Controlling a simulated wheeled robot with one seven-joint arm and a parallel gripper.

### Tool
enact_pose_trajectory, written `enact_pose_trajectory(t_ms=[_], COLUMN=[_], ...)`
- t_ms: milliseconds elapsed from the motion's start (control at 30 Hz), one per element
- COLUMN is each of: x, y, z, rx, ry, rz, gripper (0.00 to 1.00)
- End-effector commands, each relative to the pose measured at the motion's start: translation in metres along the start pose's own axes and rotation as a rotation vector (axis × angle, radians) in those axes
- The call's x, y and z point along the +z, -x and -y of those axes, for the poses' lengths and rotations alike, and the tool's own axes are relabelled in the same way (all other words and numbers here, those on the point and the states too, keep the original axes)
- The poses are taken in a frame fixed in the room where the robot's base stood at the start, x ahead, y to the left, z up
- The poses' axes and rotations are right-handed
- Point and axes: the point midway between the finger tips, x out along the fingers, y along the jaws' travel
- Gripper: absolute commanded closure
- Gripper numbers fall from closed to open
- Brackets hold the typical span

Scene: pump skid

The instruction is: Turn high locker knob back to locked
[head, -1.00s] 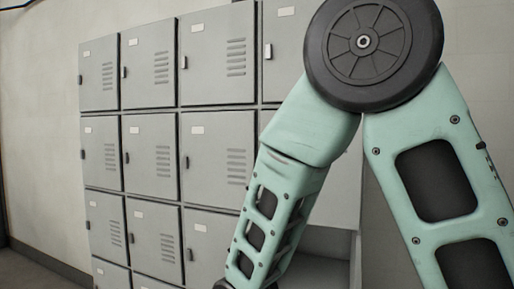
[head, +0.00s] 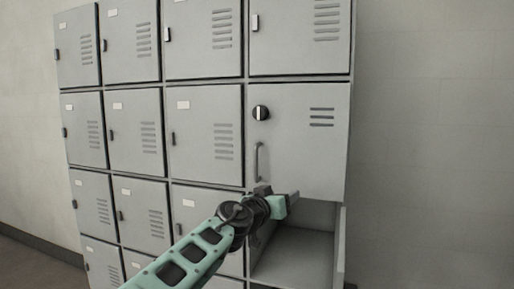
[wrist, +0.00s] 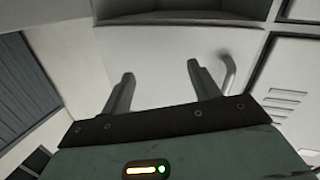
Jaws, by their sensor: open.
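The high locker door (head: 300,150) is a pale grey panel at the right of the locker bank and looks closed. Its round black knob (head: 261,113) sits near the door's upper left, with a light pointer bar standing about upright. A bar handle (head: 260,160) is below the knob; it also shows in the wrist view (wrist: 229,72). My gripper (wrist: 160,70) is open and empty, its fingers in front of the door and beside the handle. In the head view it is by the door's lower edge, below the knob. The wrist view does not show the knob.
An open, empty compartment (head: 295,257) lies below the door, with a panel edge (head: 340,250) standing at its right. Closed grey lockers (head: 208,135) fill the left and the row above. A bare wall (head: 430,140) is at the right.

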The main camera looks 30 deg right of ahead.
Motion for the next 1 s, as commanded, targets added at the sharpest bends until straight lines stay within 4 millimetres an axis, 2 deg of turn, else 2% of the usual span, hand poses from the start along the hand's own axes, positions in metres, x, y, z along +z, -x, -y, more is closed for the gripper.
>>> enact_pose_trajectory(t_ms=[33, 133, 233, 300, 367, 467, 567, 1000], x=[-0.035, -0.089, -0.121, -0.134, -0.140, -0.146, -0.153, -0.196], y=[0.021, 0.061, 0.096, 0.111, 0.117, 0.114, 0.102, 0.021], z=[0.010, 0.022, 0.029, 0.031, 0.031, 0.032, 0.033, 0.045], rx=[-0.040, -0.112, -0.171, -0.196, -0.207, -0.210, -0.208, -0.206], ry=[-0.048, -0.139, -0.201, -0.228, -0.239, -0.244, -0.243, -0.239], rz=[-0.116, -0.283, -0.392, -0.434, -0.453, -0.459, -0.457, -0.455], gripper=[0.39, 0.39, 0.39, 0.39, 0.39, 0.39, 0.39, 0.39])
